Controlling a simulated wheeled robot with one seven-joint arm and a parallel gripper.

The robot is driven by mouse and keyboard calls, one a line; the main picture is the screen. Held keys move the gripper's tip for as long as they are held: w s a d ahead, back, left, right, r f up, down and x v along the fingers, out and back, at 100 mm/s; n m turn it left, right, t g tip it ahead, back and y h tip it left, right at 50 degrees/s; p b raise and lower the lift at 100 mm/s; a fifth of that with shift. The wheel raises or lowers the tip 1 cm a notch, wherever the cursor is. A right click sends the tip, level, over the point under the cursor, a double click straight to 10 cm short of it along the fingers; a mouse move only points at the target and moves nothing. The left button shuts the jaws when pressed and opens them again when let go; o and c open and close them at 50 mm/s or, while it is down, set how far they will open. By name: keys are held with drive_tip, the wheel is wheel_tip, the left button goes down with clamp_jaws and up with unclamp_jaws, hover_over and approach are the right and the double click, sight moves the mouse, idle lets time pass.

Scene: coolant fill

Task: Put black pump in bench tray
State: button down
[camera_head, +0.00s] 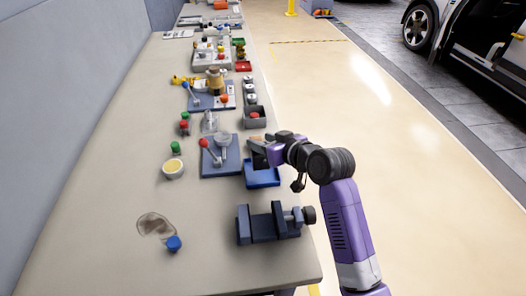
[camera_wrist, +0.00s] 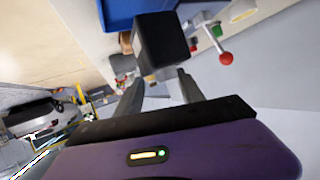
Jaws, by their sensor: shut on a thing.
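The black pump is a dark block (camera_wrist: 162,42) in the wrist view, held between the fingertips of my gripper (camera_wrist: 158,80). In the head view my gripper (camera_head: 262,148) is over the bench's right side, and the pump is mostly hidden by it. A blue tray (camera_head: 262,180), which looks like the bench tray, lies just below and in front of the gripper. The blue tray also shows at the top of the wrist view (camera_wrist: 118,14), beyond the pump. The pump appears to be above the bench; its exact height over the tray I cannot tell.
A dark vise (camera_head: 268,224) stands in front of the tray. A blue-grey plate with a red-knobbed lever (camera_head: 217,160) is to its left. A grey bin (camera_head: 255,118) with a red item is behind.

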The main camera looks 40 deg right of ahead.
drive_tip(key=shift+f, duration=2)
drive_tip(key=shift+f, duration=0.1)
drive_tip(key=c, duration=0.7)
unclamp_jaws()
drive_tip(key=shift+s, duration=0.15)
drive_tip(key=b+v, duration=0.1)
drive_tip(key=v, duration=1.1)
